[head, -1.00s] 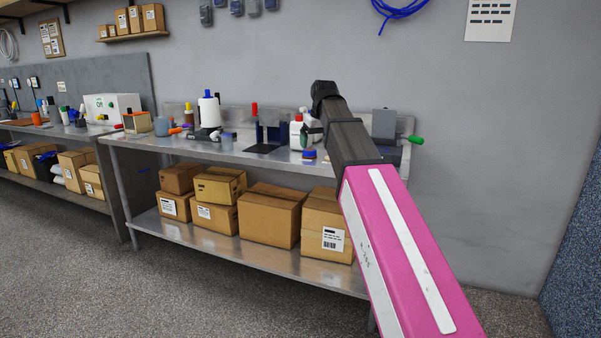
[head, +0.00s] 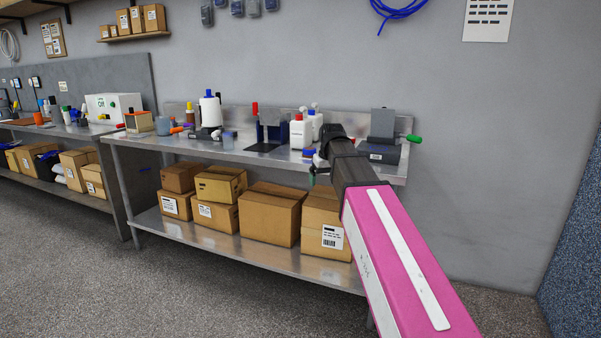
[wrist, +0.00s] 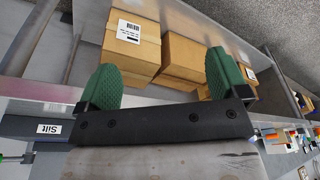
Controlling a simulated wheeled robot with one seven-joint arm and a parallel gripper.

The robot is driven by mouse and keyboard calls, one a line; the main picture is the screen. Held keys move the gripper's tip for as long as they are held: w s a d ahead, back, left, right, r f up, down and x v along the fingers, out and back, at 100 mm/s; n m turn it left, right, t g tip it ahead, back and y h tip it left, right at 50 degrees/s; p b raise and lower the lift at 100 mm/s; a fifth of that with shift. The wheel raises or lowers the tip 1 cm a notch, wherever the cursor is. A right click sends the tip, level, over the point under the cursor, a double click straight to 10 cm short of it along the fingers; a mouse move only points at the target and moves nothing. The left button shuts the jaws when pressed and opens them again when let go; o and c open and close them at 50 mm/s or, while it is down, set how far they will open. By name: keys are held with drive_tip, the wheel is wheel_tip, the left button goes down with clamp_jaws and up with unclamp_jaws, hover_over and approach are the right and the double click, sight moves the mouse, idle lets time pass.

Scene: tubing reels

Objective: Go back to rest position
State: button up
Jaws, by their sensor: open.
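My arm, pink and black, reaches from the lower right toward the steel bench (head: 150,152) in the head view. My gripper (head: 317,167) is mostly hidden behind the arm there, at the bench's front edge. In the wrist view my gripper (wrist: 163,80) shows two green ribbed fingers spread wide apart, with nothing held between them. Cardboard boxes (wrist: 132,48) on the lower shelf lie beyond the fingers.
On the bench stand white bottles (head: 297,133), a dark device with a green handle (head: 383,150) and a blue-and-black stand (head: 270,138). Several boxes (head: 270,215) fill the lower shelf. Grey floor (head: 130,290) in front is clear.

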drive_tip(key=s+d+f+m, duration=0.1)
drive_tip(key=s+d+f, duration=0.2)
drive_tip(key=s+f, duration=0.3)
drive_tip(key=s+d+f+m+g, duration=0.1)
drive_tip(key=s+d+f, duration=0.2)
drive_tip(key=f, duration=1.4)
drive_tip(key=s+d+f+m+g, duration=0.1)
drive_tip(key=s+d+f, duration=0.3)
drive_tip(key=s+f, duration=0.7)
drive_tip(key=shift+f+h, duration=0.25)
drive_tip(key=shift+h, duration=0.15)
